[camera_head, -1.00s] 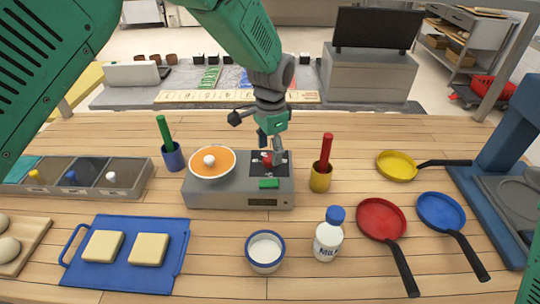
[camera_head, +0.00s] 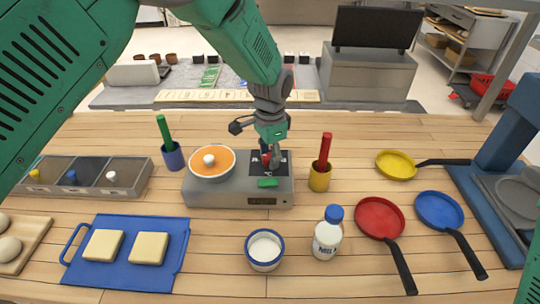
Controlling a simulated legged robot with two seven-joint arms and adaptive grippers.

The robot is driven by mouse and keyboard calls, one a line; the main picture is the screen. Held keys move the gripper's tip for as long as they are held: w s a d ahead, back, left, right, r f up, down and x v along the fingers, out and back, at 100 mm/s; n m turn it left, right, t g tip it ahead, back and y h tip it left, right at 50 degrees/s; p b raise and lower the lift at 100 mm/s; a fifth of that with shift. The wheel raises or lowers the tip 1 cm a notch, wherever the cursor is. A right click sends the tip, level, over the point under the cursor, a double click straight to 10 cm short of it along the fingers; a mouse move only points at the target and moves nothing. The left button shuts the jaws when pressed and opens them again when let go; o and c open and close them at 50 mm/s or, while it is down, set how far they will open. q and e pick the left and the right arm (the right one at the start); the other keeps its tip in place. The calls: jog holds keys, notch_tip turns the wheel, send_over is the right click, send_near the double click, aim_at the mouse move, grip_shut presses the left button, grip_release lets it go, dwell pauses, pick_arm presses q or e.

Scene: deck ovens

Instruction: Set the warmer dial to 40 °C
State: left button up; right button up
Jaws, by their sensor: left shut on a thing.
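The warmer (camera_head: 225,194) is a grey box in the middle of the table with an orange-topped round pan (camera_head: 212,163) on its left half. Its dial (camera_head: 266,160) is a small red knob on a dark panel (camera_head: 284,160) on the right half. A green block (camera_head: 267,183) sits in front of the knob, and a small display (camera_head: 262,201) is on the front face. My left gripper (camera_head: 269,157) reaches down over the panel and is shut on the dial, partly hiding it. The dial's scale marks are too small to read. My right gripper is not in view.
A yellow cup with a red handle (camera_head: 320,178) stands close right of the warmer, and a blue cup with a green handle (camera_head: 173,157) at its left. A milk bottle (camera_head: 327,236) and white bowl (camera_head: 264,250) stand in front. Pans (camera_head: 380,216) lie right.

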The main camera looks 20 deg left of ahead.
pick_arm(q)
jog(key=shift+r+m+p, duration=0.15)
jog(key=shift+m+p, duration=0.55)
jog(key=shift+m, duration=0.3)
jog(key=m+p, duration=0.1)
jog(key=m, duration=0.1)
jog(key=shift+m, duration=0.3)
jog(key=m+p, duration=0.1)
jog(key=m, duration=0.3)
jog(key=shift+m+p, duration=0.35)
jog(key=shift+m, duration=0.05)
jog(key=shift+w, duration=0.1)
jog(key=o, duration=1.1)
jog(key=shift+o, duration=0.2)
